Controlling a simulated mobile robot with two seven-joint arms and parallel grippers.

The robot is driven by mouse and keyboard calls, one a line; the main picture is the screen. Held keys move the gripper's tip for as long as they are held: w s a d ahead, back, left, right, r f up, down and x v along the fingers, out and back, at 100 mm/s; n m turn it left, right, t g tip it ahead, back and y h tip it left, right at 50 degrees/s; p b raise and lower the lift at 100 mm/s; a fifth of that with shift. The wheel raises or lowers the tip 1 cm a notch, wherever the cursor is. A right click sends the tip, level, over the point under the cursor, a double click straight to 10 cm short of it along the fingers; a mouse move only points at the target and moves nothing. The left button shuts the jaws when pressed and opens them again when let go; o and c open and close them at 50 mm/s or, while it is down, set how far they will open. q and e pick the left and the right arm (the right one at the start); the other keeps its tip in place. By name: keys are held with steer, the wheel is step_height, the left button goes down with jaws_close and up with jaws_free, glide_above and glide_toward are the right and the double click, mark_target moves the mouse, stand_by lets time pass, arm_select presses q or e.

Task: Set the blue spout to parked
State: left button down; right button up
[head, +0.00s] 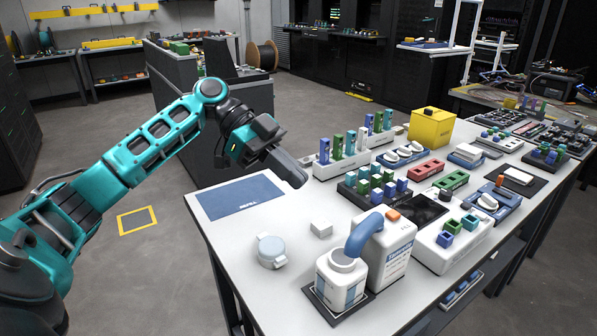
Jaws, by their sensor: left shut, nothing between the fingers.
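The blue spout (362,236) is a thick curved tube on the large white jug (391,250) at the front of the table. It arches to the left, and its end hangs at or just over the mouth of a smaller white bottle (341,284). I cannot tell if it touches the bottle. My left gripper (297,174) is shut and empty, above the table near the blue mat, behind and to the left of the spout and well apart from it. My right gripper is not in view.
A light blue lidded jar (270,251) and a small white block (321,228) stand left of the bottle. An orange cap (392,215) is on the jug. Racks of coloured blocks (376,186) stand behind. The blue mat (240,197) is bare.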

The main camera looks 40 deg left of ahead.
arm_select(q)
glide_toward(365, 234)
steer(key=d+f, duration=0.3)
steer(key=f, duration=0.1)
steer(key=shift+w+d, duration=0.4)
steer(key=shift+d+r, duration=0.1)
